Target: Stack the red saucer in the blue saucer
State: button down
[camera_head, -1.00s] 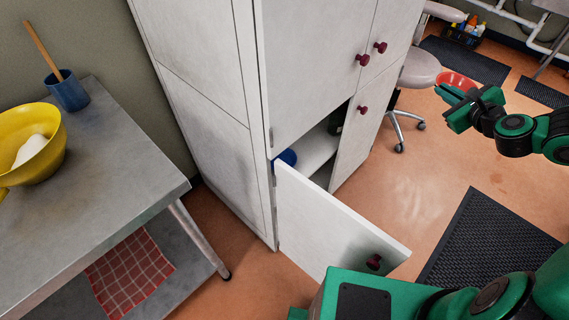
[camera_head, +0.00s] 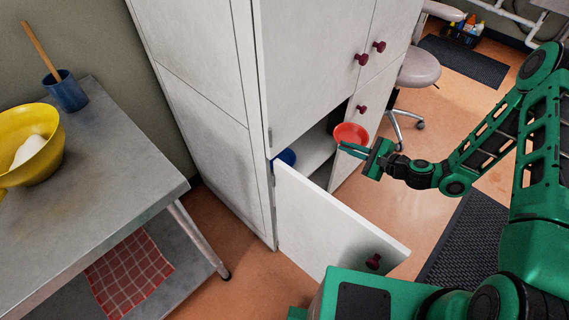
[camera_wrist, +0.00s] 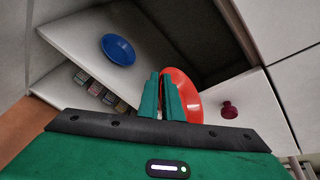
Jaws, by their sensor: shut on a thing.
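The red saucer (camera_head: 350,135) is held by its edge in my gripper (camera_head: 362,152), in front of the cabinet opening. In the wrist view the red saucer (camera_wrist: 183,92) shows between and to the right of the two green fingers (camera_wrist: 159,98), which are shut on it. The blue saucer (camera_wrist: 118,49) lies on the white shelf inside the cabinet, apart from the red one. In the head view only part of the blue saucer (camera_head: 286,157) shows; the open door and cabinet frame hide the rest.
The cabinet's lower door (camera_head: 325,225) stands open on the left of the opening. Another door (camera_head: 352,150) with a dark red knob is on the right. Small jars (camera_wrist: 95,87) stand below the shelf. A metal table (camera_head: 110,150) holds a yellow bowl (camera_head: 40,160).

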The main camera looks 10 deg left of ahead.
jog(key=s+a+f, duration=0.1)
jog(key=a+f, duration=0.3)
jog(key=a, duration=0.9)
jog(key=s+a+f, duration=0.1)
jog(key=a+f, duration=0.3)
jog(key=a, duration=0.9)
notch_tip(320, 180, down, 9)
jog(key=shift+w+f, duration=0.1)
jog(key=shift+d+f, duration=0.15)
jog(key=shift+f, duration=0.05)
jog(key=c, duration=1.9)
grip_release()
jog(key=shift+f+h, duration=0.15)
jog(key=shift+h, duration=0.15)
jog(key=shift+r, duration=0.2)
jog(key=v, duration=1.1)
jog(key=shift+s+d+r, duration=0.2)
jog(key=shift+d, duration=0.05)
